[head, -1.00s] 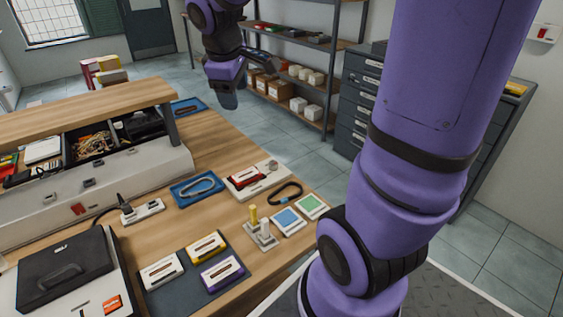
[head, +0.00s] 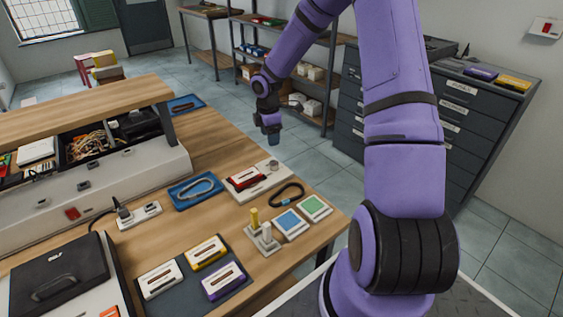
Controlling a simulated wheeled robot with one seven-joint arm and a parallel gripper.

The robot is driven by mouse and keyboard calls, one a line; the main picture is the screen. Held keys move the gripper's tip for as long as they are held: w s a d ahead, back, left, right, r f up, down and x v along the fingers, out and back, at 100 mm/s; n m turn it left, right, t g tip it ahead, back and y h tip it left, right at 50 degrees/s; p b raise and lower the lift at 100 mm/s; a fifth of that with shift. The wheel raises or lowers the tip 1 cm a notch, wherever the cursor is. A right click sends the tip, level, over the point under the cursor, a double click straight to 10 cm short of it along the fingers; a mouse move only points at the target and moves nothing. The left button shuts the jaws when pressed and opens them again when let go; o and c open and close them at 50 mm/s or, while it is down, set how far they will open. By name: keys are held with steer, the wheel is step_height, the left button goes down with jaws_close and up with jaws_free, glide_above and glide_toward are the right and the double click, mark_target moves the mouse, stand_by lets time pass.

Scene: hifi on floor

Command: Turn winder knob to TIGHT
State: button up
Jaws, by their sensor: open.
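The winder is most likely the pale flat unit (head: 264,186) near the bench's far right edge. A red cassette (head: 245,177) sits on its left part, and a small round grey knob (head: 273,165) stands at its back right corner. Any markings by the knob are too small to read. My gripper (head: 273,139) hangs pointing down, a little behind and above the knob in the picture, apart from it. It is open and appears empty; its fingers are small and dark here.
A blue tray with a grey loop (head: 179,205) lies left of the winder. A black band (head: 286,194), blue and green pads (head: 291,222) and a stand with yellow and white pegs (head: 264,240) are in front. Several cassettes lie on a dark mat (head: 236,299).

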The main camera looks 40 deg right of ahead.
mark_target(274, 162)
steer(key=f, duration=0.4)
steer(key=d+f, duration=0.1)
steer(key=f, duration=0.8)
steer(key=shift+w+d+f, duration=0.1)
steer(key=shift+w+d, duration=0.05)
steer(key=shift+d, duration=0.1)
steer(key=shift+c, duration=0.4)
steer(key=c, duration=0.8)
steer(key=shift+c, duration=0.2)
